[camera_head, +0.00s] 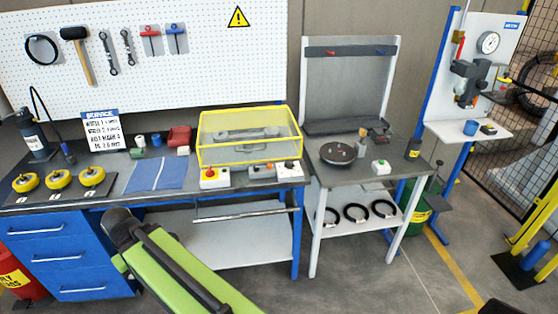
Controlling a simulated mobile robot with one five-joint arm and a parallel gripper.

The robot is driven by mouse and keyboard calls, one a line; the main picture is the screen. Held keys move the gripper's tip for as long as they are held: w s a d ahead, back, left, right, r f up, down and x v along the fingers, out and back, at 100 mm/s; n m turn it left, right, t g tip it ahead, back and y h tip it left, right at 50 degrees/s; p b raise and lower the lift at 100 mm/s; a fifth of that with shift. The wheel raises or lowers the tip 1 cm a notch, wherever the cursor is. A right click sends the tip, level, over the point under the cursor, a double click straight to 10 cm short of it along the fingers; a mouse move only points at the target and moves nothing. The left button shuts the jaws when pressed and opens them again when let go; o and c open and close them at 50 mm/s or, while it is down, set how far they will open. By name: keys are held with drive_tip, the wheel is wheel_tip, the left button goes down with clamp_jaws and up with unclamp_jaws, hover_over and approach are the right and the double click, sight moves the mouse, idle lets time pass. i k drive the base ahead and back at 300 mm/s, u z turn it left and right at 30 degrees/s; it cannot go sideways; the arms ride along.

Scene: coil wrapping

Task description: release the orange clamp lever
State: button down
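I cannot clearly make out an orange clamp lever in the head view. A dark round turntable (338,154) with a small upright piece at its edge sits on the middle bench. A small grey block (376,134) with a reddish-brown bit beside it stands behind and right of the turntable; the bit is too small to identify. My green and black arm link crosses the lower left foreground. My gripper does not show.
The middle bench (318,176) also holds a box with a green button (381,167). Black rings (356,212) lie on its lower shelf. A yellow-framed clear cover (249,136) stands on the left workbench (120,198). Open floor (390,285) lies in front.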

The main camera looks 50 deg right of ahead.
sight(256, 169)
drive_tip(key=z, duration=0.3)
drive_tip(key=i, duration=1)
drive_tip(key=u, duration=0.1)
